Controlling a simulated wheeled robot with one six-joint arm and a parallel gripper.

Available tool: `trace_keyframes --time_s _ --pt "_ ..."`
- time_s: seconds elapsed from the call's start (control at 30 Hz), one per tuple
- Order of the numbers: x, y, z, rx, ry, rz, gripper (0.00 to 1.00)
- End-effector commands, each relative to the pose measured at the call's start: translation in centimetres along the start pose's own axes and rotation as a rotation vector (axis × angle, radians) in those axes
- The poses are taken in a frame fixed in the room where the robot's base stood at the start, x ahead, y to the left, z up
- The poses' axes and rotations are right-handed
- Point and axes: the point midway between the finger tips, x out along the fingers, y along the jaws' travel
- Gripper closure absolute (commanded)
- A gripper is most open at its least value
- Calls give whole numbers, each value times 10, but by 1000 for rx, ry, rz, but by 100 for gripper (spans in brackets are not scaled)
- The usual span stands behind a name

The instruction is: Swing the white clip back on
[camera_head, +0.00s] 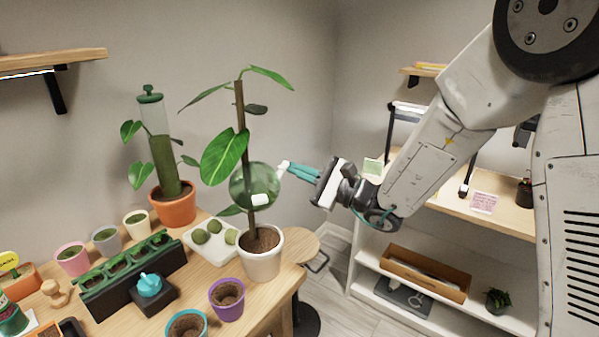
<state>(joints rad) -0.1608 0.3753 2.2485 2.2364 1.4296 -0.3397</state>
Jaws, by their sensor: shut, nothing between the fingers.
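A translucent green ball (244,183) sits around the brown stem of the tall potted plant (239,115). A small white clip (260,199) shows at the lower front of the ball; I cannot tell whether it is fastened. My gripper (283,169) has teal fingers with pale tips and comes in from the right. Its fingers are shut and empty, with the tips at the ball's upper right edge, above and right of the clip. I cannot tell whether the tips touch the ball. The ball's far side is hidden.
The plant stands in a white pot (261,262) near the right edge of the wooden table. A white tray (209,245) with several green balls and a purple pot (227,300) are close by. A white shelf unit (375,262) stands behind my arm.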

Motion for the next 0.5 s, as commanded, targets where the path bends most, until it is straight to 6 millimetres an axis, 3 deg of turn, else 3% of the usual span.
trace_keyframes --time_s 0.5 --pt "1 -3 4 -81 1 19 100"
